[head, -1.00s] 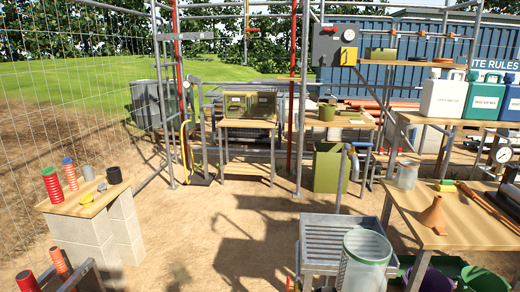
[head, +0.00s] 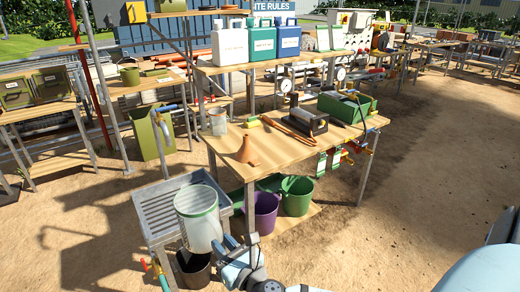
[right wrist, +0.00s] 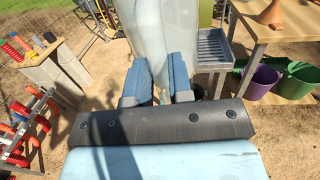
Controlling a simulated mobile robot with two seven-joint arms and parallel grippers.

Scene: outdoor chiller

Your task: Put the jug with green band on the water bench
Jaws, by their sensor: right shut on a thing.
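The clear jug with a green band (head: 200,218) is upright in front of the metal sink stand in the head view. My right gripper (head: 230,243) is shut on its lower right side. In the right wrist view, the jug's pale wall (right wrist: 165,28) rises between the two blue fingers of the gripper (right wrist: 159,75). The jug's base and its gap from the ground are hard to judge. The wooden bench (head: 285,145), which may be the water bench, stands right of the jug. My left gripper is not in view.
The bench holds a second clear jug (head: 217,122), an orange funnel (head: 248,150), and a green box (head: 347,106). The slatted metal sink stand (head: 180,192) is left of the bench. Purple (head: 262,212) and green (head: 296,195) buckets sit below.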

